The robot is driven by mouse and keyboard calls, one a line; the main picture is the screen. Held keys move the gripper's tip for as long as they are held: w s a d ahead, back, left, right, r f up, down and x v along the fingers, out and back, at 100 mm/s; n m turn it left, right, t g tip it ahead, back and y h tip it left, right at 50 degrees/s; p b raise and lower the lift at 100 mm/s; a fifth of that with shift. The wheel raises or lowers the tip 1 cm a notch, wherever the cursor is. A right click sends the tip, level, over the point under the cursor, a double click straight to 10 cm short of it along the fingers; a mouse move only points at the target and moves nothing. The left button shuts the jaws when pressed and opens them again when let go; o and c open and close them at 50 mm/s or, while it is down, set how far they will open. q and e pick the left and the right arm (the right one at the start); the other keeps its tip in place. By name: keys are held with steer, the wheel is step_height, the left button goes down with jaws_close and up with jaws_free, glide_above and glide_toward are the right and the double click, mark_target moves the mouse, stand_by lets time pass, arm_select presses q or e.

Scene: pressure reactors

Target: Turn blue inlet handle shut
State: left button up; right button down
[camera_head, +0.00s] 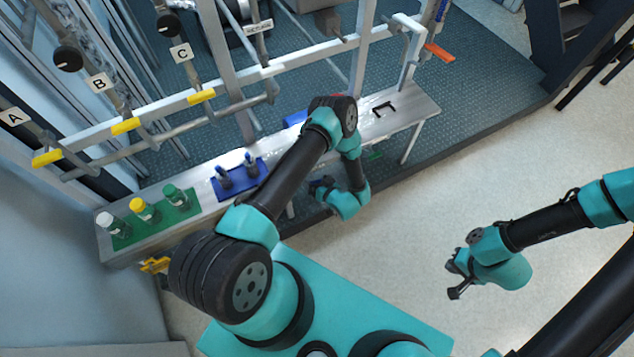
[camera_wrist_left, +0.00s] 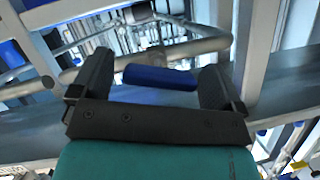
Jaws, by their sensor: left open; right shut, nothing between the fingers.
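The blue handle (camera_wrist_left: 160,77) shows in the left wrist view as a short blue bar, lying nearly level across the picture. It sits between the two black fingers of my left gripper (camera_wrist_left: 155,82), which is open, with visible gaps on both sides. In the head view my left gripper (camera_head: 319,187) hangs below its bent arm near the bench's front edge; I cannot make out the handle there. My right gripper (camera_head: 455,282) is shut and empty, above the open floor at right.
A bench (camera_head: 410,103) carries a green rack (camera_head: 163,236) with capped bottles and a blue rack (camera_head: 263,166). Yellow handles (camera_head: 125,126) and an orange handle (camera_head: 438,52) sit on the pipework behind. A curved grey pipe (camera_wrist_left: 200,45) runs just behind the blue handle. The floor (camera_head: 420,210) at right is clear.

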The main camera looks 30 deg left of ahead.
arm_select(q)
steer(key=c, duration=0.9)
steer(key=shift+c, duration=0.2)
steer(key=shift+w+m+g+y, duration=0.1)
steer(key=shift+m+g+y, duration=0.4)
steer(key=shift+m, duration=0.4)
steer(key=m+g+y, duration=0.1)
steer(key=m, duration=0.2)
steer(key=shift+f+y, duration=0.1)
steer(key=shift+y, duration=0.2)
steer(key=m+y, duration=0.1)
steer(key=m, duration=0.2)
steer(key=m+y, duration=0.1)
steer(key=m, duration=0.1)
steer(key=shift+m+y, duration=0.3)
steer(key=shift+m, duration=0.1)
